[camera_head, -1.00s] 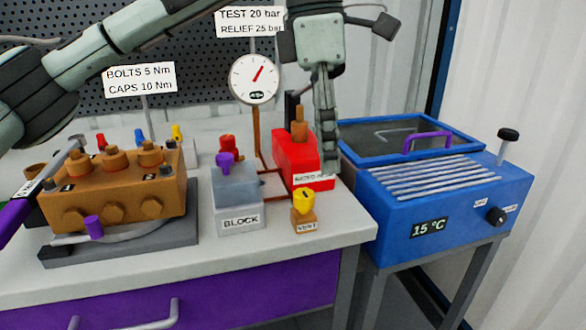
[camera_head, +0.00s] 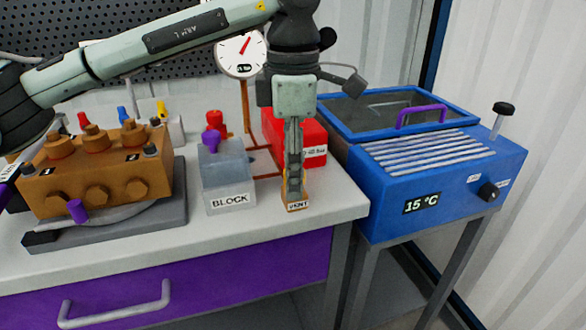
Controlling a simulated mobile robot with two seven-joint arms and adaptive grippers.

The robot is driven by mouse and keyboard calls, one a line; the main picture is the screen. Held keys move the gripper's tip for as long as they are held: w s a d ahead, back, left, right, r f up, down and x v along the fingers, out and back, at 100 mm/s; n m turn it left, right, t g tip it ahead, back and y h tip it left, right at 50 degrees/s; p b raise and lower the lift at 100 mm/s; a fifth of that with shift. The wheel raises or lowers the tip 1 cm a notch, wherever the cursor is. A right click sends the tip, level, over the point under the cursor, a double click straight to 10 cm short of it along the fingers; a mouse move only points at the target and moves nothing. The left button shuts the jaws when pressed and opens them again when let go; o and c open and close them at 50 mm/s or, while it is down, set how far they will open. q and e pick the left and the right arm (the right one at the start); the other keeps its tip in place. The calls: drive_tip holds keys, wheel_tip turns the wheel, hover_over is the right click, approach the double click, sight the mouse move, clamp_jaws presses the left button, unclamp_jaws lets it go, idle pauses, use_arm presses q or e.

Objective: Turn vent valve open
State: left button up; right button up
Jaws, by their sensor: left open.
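The vent valve (camera_head: 297,206) is a small orange-brown block labelled VENT near the bench's front right corner. Its yellow knob is hidden behind my left gripper. My left gripper (camera_head: 293,190) points straight down from above, its fingers in front of or around the knob; I cannot tell which from this view. The gripper is open. My right gripper is not in view.
A grey block (camera_head: 228,185) labelled BLOCK stands just left of the valve. A red box (camera_head: 314,145) and a gauge (camera_head: 240,56) on a pipe are behind. The brown pump (camera_head: 100,180) is at left, a blue bath (camera_head: 440,175) at right.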

use_arm(q)
drive_tip(key=shift+f, duration=0.15)
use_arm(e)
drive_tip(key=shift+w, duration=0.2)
use_arm(q)
clamp_jaws()
